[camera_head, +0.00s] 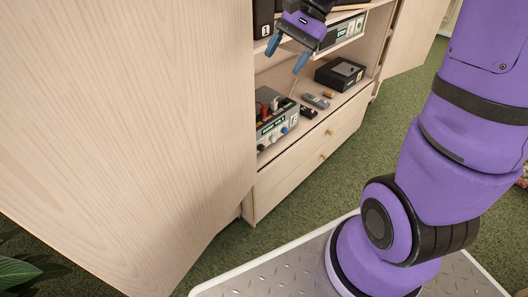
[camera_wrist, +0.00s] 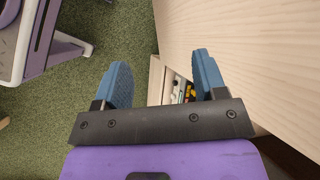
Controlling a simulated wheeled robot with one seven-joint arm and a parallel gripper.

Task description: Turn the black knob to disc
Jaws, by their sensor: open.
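A grey device (camera_head: 277,124) with red, blue and pale controls and a lit green display stands on the lower cabinet shelf. A second device (camera_head: 343,33) with a lit display stands on the shelf above, partly behind my gripper. I cannot make out for certain a black knob or a "disc" mark on either device. My gripper (camera_head: 286,54) has blue fingers, spread apart and empty, in front of the upper part of the cabinet, above the lower device. In the wrist view the gripper (camera_wrist: 162,75) is also open, with nothing between the fingers.
A wide wooden door (camera_head: 130,120) stands open on the left, close to my gripper. A black box (camera_head: 340,73) and small items, including a grey remote (camera_head: 316,101), lie on the lower shelf. Drawers (camera_head: 310,155) are below. Green carpet (camera_head: 375,130) is clear in front.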

